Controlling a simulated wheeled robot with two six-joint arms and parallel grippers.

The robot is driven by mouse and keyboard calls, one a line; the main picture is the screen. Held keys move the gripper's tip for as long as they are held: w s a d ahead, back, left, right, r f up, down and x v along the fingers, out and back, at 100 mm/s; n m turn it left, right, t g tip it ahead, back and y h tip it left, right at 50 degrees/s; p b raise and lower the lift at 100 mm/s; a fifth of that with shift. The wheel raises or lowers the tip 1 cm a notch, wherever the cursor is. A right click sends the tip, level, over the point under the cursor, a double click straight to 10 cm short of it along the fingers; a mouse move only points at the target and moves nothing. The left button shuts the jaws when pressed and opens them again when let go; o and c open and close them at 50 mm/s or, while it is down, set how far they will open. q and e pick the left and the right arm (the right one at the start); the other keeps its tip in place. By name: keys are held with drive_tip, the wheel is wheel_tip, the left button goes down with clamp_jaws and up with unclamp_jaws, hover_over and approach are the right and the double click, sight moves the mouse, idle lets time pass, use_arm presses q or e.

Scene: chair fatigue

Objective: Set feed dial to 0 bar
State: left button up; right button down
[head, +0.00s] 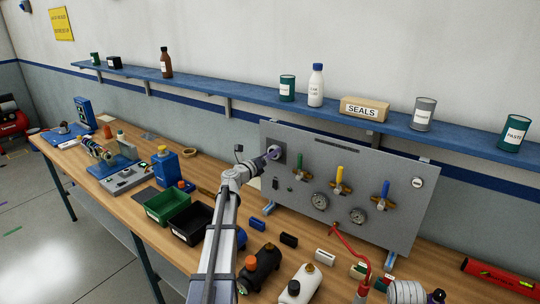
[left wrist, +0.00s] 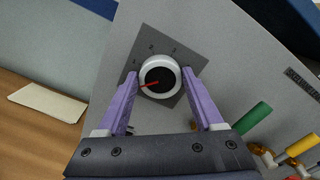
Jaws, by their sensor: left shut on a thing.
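The feed dial (left wrist: 160,77) is a round knob with a white rim and dark face on a dark square plate of the grey panel (head: 340,165). Its red pointer points left and slightly down in the left wrist view, below the printed 1. The marks 2 and 3 show above the knob. The mark under the pointer is hidden by a finger. My left gripper (head: 272,152) is at the panel's upper left corner. In the left wrist view, its purple fingers (left wrist: 160,85) are shut on the dial's two sides. My right gripper is not in view.
Green (head: 339,180), yellow and blue valve handles and two gauges are on the panel right of the dial. A blue shelf (head: 240,103) with bottles and cans runs above. Green and black bins (head: 192,224) stand left of my arm; bottles and small blocks lie right of it.

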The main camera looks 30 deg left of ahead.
use_arm(q)
drive_tip(key=shift+d, duration=0.1)
idle(0.4)
drive_tip(key=o, duration=1.4)
drive_tip(key=shift+s, duration=0.15)
drive_tip(key=s, duration=0.7)
drive_tip(key=shift+s+a, duration=0.3)
drive_tip(key=shift+a, duration=0.05)
